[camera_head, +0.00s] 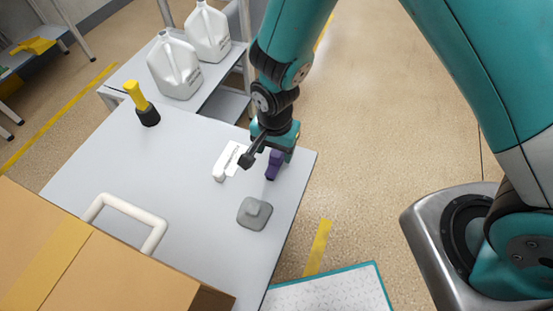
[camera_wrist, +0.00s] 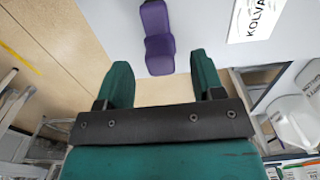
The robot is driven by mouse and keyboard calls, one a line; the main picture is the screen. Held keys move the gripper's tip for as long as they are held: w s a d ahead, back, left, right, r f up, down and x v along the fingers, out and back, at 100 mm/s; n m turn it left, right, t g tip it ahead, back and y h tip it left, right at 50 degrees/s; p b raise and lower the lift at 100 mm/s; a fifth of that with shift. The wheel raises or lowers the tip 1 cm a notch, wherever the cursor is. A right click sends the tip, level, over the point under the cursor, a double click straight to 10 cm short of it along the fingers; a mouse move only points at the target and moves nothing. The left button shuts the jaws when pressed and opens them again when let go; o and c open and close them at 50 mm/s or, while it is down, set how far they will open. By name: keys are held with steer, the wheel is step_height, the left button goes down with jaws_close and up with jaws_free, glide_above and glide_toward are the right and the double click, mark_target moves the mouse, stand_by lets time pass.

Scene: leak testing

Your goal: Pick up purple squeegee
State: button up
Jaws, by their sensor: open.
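The purple squeegee (camera_head: 274,166) lies on the light grey table (camera_head: 190,150) near its right edge, partly hidden by my gripper in the head view. In the wrist view the purple squeegee (camera_wrist: 158,38) lies beyond my fingertips, roughly between their lines. My gripper (camera_wrist: 162,68) has its two green fingers apart with nothing between them. In the head view my gripper (camera_head: 274,150) is over the table, right at the squeegee's far end. I cannot tell its exact height above the squeegee.
A white labelled item (camera_head: 231,160) lies left of the squeegee, and a grey block (camera_head: 254,213) nearer. A yellow-handled tool (camera_head: 142,104) stands far left. A cardboard box (camera_head: 90,255) and a white handle (camera_head: 125,208) fill the near left. White jugs (camera_head: 175,68) stand behind on a cart.

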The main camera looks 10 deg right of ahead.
mark_target(276, 159)
steer(key=f, duration=0.5)
steer(key=shift+w+d+f+p, duration=0.15)
steer(key=shift+w+p, duration=0.1)
steer(key=shift+p, duration=0.05)
steer(key=c, duration=1)
